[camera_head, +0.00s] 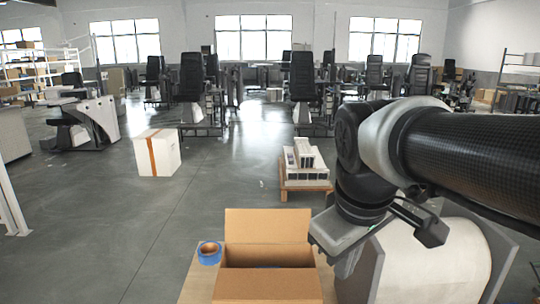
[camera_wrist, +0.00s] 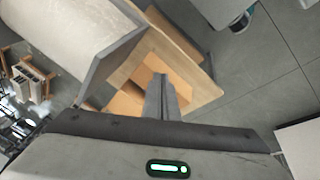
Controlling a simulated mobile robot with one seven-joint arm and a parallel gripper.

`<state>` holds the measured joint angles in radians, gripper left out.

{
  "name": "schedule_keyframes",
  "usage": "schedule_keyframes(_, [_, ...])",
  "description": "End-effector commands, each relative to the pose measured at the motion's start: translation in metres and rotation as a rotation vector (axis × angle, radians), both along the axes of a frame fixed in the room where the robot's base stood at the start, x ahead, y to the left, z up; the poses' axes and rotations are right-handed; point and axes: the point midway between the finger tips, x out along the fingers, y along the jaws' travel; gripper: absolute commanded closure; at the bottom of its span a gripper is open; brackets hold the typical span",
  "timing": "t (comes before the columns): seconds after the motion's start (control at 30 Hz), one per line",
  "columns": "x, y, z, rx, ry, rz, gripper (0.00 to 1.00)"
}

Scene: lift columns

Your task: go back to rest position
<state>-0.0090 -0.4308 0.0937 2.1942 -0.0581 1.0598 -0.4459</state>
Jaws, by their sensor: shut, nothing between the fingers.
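My gripper (camera_wrist: 161,97) shows in the wrist view with its two fingers together and nothing between them. In the head view my arm reaches in from the right, and the gripper's body points down just right of an open cardboard box (camera_head: 266,286). The fingers are mostly hidden there. In the wrist view the gripper is over the cardboard box and the wooden surface around it, with its fingertips in front of the box. I cannot tell how high it is above them.
A roll of blue tape (camera_head: 209,252) lies left of the box. A large pale cylinder with grey side plates (camera_head: 436,262) stands close on the right. A low pallet with pale parts (camera_head: 305,168) and a white carton with an orange stripe (camera_head: 157,153) stand beyond.

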Motion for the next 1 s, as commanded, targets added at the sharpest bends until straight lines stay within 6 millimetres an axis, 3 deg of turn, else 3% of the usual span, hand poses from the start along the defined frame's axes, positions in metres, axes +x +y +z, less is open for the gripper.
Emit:
schedule_keyframes(0.1, [-0.026, -0.009, -0.009, 0.09, -0.072, -0.185, 1.0])
schedule_keyframes(0.37, [-0.063, -0.02, -0.034, 0.287, -0.185, -0.511, 1.0])
schedule_keyframes(0.4, [-0.062, -0.02, -0.015, 0.289, -0.185, -0.516, 1.0])
schedule_keyframes(0.8, [-0.061, -0.02, 0.08, 0.282, -0.179, -0.508, 1.0])
schedule_keyframes(1.0, [-0.061, -0.02, 0.113, 0.281, -0.179, -0.507, 1.0])
